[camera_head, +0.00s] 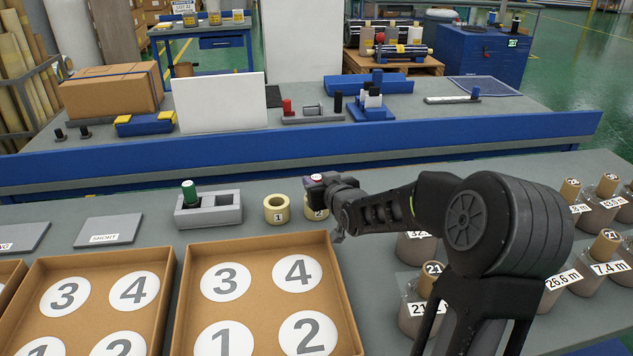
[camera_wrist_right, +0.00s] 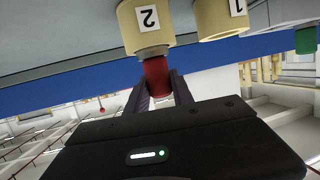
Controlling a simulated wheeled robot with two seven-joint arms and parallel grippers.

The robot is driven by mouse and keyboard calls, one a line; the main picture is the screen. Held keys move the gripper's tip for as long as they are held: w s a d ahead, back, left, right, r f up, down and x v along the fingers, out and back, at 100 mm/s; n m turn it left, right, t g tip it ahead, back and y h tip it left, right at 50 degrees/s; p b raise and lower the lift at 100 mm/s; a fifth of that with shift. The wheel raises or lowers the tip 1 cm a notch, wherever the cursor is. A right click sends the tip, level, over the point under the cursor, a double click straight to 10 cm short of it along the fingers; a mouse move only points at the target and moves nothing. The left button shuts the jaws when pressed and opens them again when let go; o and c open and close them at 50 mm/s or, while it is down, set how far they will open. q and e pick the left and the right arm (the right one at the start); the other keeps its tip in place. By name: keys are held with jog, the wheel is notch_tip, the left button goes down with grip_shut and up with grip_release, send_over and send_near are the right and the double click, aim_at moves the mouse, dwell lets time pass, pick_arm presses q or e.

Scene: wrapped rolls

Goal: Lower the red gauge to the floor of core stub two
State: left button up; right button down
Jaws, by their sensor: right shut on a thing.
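Core stub two (camera_head: 316,213) is a short cream ring marked 2 on the grey table, partly covered by my right gripper. It also shows in the right wrist view (camera_wrist_right: 147,27), where the picture is upside down. My right gripper (camera_head: 320,184) is over this stub, shut on the red gauge. In the right wrist view, the red gauge (camera_wrist_right: 157,72) is between the fingers, in line with the stub, its lower end at the stub's mouth. How deep it sits inside is hidden. My left gripper is not in view.
Core stub one (camera_head: 277,209) stands close to the left of stub two. A grey holder (camera_head: 226,211) with a green gauge (camera_head: 189,191) is further left. Numbered cardboard trays (camera_head: 258,241) lie in front. Labelled rolls (camera_head: 413,314) stand at the right.

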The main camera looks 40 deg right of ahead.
jog(key=shift+f+b, duration=0.35)
jog(key=c, duration=1)
grip_release()
jog(key=shift+v, duration=3.9)
